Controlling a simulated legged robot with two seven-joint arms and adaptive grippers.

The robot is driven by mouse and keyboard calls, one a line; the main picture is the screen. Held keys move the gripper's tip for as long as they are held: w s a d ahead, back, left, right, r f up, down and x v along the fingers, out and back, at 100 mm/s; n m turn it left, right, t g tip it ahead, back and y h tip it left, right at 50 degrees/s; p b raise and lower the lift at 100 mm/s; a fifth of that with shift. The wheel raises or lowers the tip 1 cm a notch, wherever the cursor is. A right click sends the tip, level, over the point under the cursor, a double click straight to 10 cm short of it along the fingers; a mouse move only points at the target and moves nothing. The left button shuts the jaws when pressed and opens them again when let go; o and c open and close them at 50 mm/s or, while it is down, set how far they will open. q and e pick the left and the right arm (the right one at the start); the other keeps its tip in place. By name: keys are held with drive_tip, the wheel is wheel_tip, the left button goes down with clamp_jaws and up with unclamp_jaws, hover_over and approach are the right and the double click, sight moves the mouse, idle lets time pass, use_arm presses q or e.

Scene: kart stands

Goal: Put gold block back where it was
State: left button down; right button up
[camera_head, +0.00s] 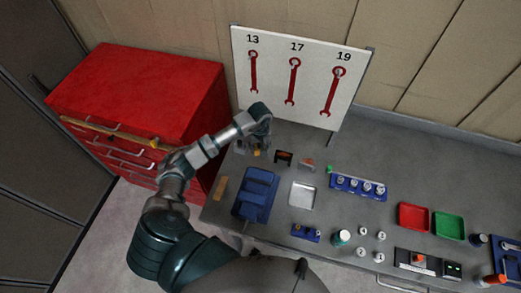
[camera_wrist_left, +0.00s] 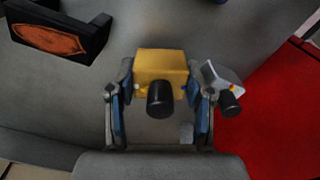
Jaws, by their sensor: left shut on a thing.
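The gold block (camera_wrist_left: 161,66) shows in the left wrist view, with a black round knob facing the camera. My left gripper (camera_wrist_left: 160,92) is shut on it, one finger on each side. In the head view my left gripper (camera_head: 257,146) is over the back left part of the grey bench, and the gold block (camera_head: 257,153) shows only as a small patch below it. I cannot tell whether the block touches the bench. My right gripper is not in view.
A dark stand with an orange oval (camera_wrist_left: 45,38) is close by; a grey piece with a black knob (camera_wrist_left: 224,85) is beside my gripper. The red cabinet (camera_head: 140,85) is left of the bench. The tool board (camera_head: 275,75) stands behind.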

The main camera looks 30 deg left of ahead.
use_arm(q)
drive_tip(key=shift+d+f, duration=0.1)
drive_tip(key=shift+f, duration=1.05)
drive_tip(key=shift+c, duration=2.2)
unclamp_jaws()
drive_tip(key=shift+a+f, duration=0.15)
drive_tip(key=shift+a, duration=0.05)
wheel_tip(320, 180, up, 12)
drive_tip(key=shift+f+b, duration=0.15)
drive_tip(key=shift+b, duration=0.85)
drive_tip(key=shift+r, duration=0.3)
